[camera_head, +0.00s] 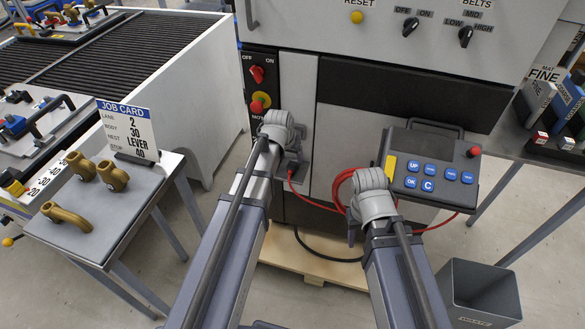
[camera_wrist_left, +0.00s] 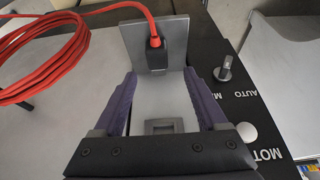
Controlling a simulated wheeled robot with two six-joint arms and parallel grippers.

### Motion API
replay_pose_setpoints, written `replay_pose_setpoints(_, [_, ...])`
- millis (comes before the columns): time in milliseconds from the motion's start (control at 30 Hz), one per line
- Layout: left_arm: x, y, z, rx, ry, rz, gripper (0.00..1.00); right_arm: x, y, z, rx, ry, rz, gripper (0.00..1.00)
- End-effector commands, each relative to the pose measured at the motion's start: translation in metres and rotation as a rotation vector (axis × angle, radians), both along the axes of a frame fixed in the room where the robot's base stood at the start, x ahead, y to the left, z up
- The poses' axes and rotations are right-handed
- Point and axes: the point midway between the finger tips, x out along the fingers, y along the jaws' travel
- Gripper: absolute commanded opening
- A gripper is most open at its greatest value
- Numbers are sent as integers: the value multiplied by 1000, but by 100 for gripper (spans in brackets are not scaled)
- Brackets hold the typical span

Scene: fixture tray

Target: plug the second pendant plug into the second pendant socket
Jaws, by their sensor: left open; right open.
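A black plug (camera_wrist_left: 157,58) with a red cable (camera_wrist_left: 142,12) stands at an upright grey plate (camera_wrist_left: 135,38) in the left wrist view. Whether it is seated in a socket there, I cannot tell. A small dark-framed rectangular recess (camera_wrist_left: 164,126) shows nearer, between my fingers. My left gripper (camera_wrist_left: 160,74) is open, its purple fingertips either side of the plug's near end, with gaps. In the head view my left gripper (camera_head: 296,160) is at the cabinet front, mostly hidden by its wrist. My right gripper (camera_head: 355,236) is open near the pendant, its fingers largely hidden.
The pendant (camera_head: 430,168) with blue buttons hangs at the cabinet's right. Red cable coils (camera_head: 340,190) lie between my wrists. A selector knob (camera_wrist_left: 224,70) stands right of my left fingers. A waste bin (camera_head: 482,290) stands lower right; a job card (camera_head: 127,128) and side table (camera_head: 85,235) are left.

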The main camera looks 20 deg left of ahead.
Motion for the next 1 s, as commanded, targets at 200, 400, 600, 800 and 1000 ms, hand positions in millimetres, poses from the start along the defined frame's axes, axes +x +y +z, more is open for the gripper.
replay_pose_setpoints(200, [1,-1,-7,0,0,0,75,0,0,-7,0,0,0,50])
replay_pose_setpoints(400, [6,-3,-29,0,0,0,75,0,0,-29,0,0,0,50])
replay_pose_setpoints(600, [15,-4,-50,0,0,0,75,0,0,-50,0,0,0,50])
replay_pose_setpoints(800, [16,-4,-50,0,0,0,75,0,0,-50,0,0,0,50])
replay_pose_setpoints(1000, [16,-4,-49,0,0,0,75,0,0,-49,0,0,0,50])
